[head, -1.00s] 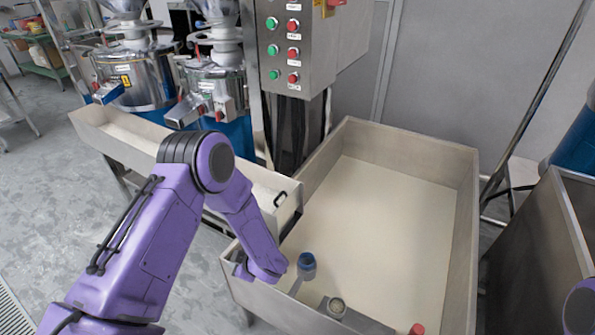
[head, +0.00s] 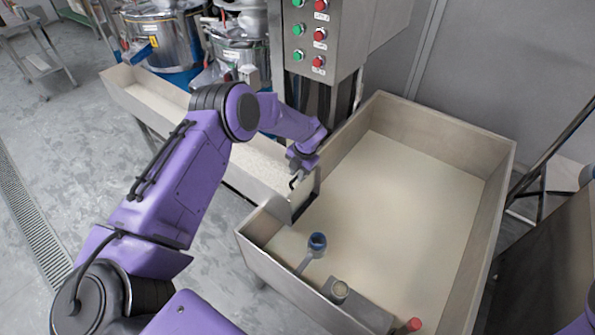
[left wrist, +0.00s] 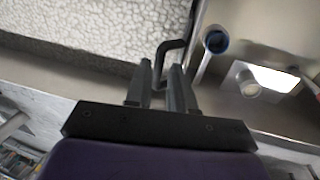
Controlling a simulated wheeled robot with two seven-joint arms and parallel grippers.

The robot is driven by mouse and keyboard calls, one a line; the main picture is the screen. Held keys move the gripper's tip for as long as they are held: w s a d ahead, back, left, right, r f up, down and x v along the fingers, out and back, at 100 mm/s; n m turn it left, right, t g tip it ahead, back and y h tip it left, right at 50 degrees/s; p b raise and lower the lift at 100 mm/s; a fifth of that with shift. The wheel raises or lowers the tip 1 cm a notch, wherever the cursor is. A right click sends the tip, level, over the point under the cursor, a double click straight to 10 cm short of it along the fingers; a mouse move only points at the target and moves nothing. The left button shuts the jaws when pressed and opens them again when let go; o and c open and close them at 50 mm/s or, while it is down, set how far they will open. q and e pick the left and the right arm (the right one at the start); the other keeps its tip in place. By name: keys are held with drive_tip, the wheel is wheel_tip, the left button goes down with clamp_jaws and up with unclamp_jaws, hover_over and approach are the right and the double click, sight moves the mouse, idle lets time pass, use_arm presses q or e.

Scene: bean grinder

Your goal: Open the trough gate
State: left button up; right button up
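The long metal trough (head: 150,108) runs from the upper left to the large bin, with pale material inside. The gate (head: 305,193) is a metal plate at the trough's near end, with a dark bent handle (head: 294,181) on it. My left gripper (head: 298,166) is right at the handle. In the left wrist view the handle (left wrist: 172,45) reaches down between the two fingers of my left gripper (left wrist: 160,72). The fingers look apart, with gaps beside the handle, and do not appear clamped on it. My right gripper is not in view.
The large bin (head: 505,160) stands right of the trough, holding a pale layer. A blue-capped part (head: 317,242) and a red knob (head: 413,324) sit at its near side. A control box (head: 335,35) hangs above. Open floor lies left.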

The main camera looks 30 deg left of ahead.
use_arm(q)
drive_tip(key=shift+a+f, duration=0.15)
drive_tip(key=shift+f, duration=0.25)
drive_tip(key=shift+s, duration=0.1)
clamp_jaws()
drive_tip(key=v, duration=0.2)
drive_tip(key=a+p+v, duration=0.1)
drive_tip(key=v, duration=0.2)
drive_tip(key=shift+r, duration=0.3)
unclamp_jaws()
drive_tip(key=shift+r, duration=0.1)
